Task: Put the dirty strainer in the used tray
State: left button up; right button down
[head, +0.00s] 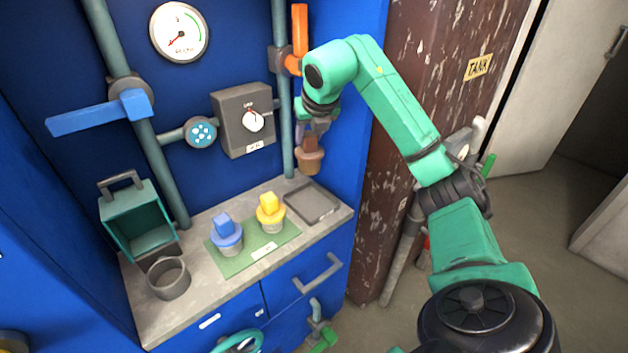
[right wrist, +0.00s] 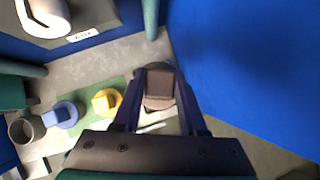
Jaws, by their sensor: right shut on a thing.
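The dirty strainer (head: 309,158) is brown with a block-shaped top. My right gripper (head: 311,136) is shut on it and holds it in the air above the back right of the counter. In the right wrist view the strainer (right wrist: 159,86) sits between the two fingers (right wrist: 158,100). The used tray (head: 312,203) is a shallow grey tray at the right end of the counter, below the strainer. In the right wrist view the strainer and gripper hide most of the tray. My left gripper is not in view.
A blue strainer (head: 227,236) and a yellow strainer (head: 270,213) stand on a green mat (head: 236,262). A grey cup (head: 168,278) and a teal box (head: 138,225) are at the left. A control box (head: 243,120) and pipes are on the wall behind.

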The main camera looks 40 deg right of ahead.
aim_at(320, 156)
jog(key=f, duration=0.4)
jog(key=f+b, duration=0.1)
jog(key=f, duration=0.7)
jog(key=shift+d+b, duration=0.3)
jog(key=shift+b, duration=0.05)
jog(key=shift+f, duration=0.2)
jog(key=shift+c, duration=2.2)
grip_release()
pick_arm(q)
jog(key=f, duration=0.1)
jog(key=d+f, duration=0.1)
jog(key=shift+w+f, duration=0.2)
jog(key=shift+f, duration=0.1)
pick_arm(e)
jog(key=shift+r, duration=0.1)
jog(key=v, duration=1.2)
jog(key=shift+s+a+r+p, duration=0.1)
jog(key=shift+p, duration=0.2)
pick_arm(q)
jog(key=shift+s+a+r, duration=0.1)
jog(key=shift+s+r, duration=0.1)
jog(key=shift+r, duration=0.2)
